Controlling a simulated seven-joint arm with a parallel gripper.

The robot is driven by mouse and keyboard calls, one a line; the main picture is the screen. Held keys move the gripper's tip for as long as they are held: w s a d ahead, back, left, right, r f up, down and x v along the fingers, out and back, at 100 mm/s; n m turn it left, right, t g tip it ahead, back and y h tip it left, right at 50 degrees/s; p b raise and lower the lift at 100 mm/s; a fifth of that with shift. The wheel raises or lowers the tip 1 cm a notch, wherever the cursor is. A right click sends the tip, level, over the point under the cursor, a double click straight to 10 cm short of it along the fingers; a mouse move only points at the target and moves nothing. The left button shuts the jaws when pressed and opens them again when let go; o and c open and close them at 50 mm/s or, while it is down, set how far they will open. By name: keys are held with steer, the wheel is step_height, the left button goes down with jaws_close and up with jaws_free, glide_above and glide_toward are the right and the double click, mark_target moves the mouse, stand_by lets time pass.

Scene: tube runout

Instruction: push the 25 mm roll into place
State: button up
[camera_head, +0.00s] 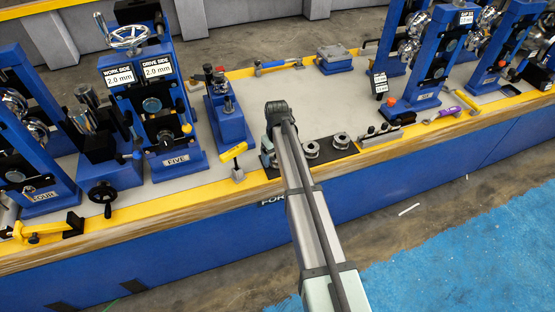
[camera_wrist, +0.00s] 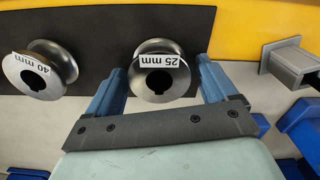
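The 25 mm roll (camera_wrist: 160,70) is a shiny steel spool with a dark keyed bore and a white label, upside down in the wrist view. It stands on a black mat (camera_wrist: 98,50) near one end. My gripper (camera_wrist: 160,80) is open, with one blue finger on each side of the roll. A gap shows at the left finger; the right finger is close to the roll, and I cannot tell if it touches. In the head view my arm covers the roll, and the gripper (camera_head: 268,152) is mostly hidden.
The 40 mm roll (camera_wrist: 40,70) stands beside it on the mat. In the head view two rolls (camera_head: 311,149) (camera_head: 341,141) show right of my arm. Blue stand FIVE (camera_head: 174,166) is farther left. The grey bench top behind is mostly clear.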

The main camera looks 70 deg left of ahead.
steer(key=c, duration=1.4)
steer(key=shift+r, duration=0.15)
step_height(320, 180, up, 10)
steer(key=shift+f, duration=0.1)
